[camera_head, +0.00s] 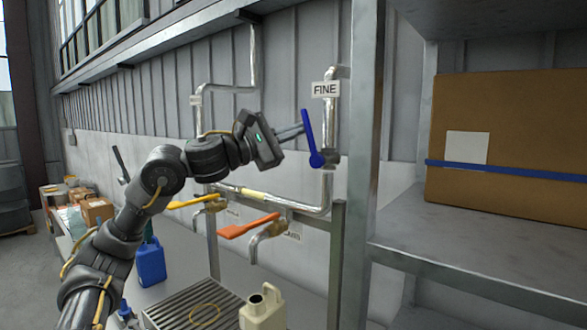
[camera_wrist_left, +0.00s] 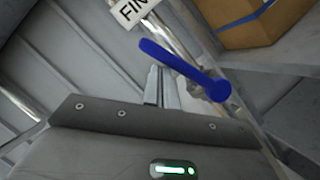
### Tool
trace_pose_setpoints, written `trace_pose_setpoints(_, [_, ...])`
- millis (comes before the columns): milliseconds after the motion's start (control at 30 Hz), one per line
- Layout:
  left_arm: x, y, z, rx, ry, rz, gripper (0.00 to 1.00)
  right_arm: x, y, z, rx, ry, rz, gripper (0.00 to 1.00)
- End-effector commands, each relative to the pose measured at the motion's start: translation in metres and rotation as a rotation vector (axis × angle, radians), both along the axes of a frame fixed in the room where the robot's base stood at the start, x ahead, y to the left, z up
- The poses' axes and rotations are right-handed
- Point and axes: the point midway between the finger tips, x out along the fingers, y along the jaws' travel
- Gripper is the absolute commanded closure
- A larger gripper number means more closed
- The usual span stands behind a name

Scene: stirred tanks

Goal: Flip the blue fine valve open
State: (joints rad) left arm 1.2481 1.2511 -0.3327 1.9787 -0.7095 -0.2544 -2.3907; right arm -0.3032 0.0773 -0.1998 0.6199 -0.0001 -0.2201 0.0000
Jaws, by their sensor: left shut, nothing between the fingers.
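The blue fine valve handle (camera_head: 311,138) is on the silver pipe below the white FINE label (camera_head: 325,89). It points up and slightly left from its pivot at the lower end. My left gripper (camera_head: 301,128) is shut and empty, with its fingertips right beside the handle's left side. In the left wrist view the blue handle (camera_wrist_left: 185,70) crosses just beyond the shut fingers (camera_wrist_left: 160,72); I cannot tell whether they touch. Part of the FINE label (camera_wrist_left: 133,10) shows at the top there. My right gripper is not in view.
A yellow handle (camera_head: 192,202) and an orange handle (camera_head: 249,226) sit on pipes below. A grey shelf post (camera_head: 360,150) and a shelf with a cardboard box (camera_head: 510,140) stand to the right. A cream jug (camera_head: 262,309) and a blue jug (camera_head: 151,263) stand low.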

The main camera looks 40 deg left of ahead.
Motion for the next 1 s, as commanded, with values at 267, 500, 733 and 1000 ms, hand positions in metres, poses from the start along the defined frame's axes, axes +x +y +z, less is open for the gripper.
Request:
trace_pose_setpoints(267, [0.000, -0.014, 0.011, -0.002, -0.004, -0.002, 1.00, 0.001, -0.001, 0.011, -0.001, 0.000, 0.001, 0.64])
trace_pose_setpoints(500, [0.001, -0.021, 0.013, -0.002, -0.003, -0.004, 1.00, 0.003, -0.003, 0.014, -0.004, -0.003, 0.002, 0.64])
trace_pose_setpoints(733, [0.002, -0.024, 0.013, -0.002, -0.002, -0.005, 1.00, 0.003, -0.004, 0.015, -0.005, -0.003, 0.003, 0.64])
trace_pose_setpoints(1000, [0.002, -0.024, 0.013, -0.001, -0.002, -0.005, 1.00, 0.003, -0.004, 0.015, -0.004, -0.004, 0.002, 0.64])
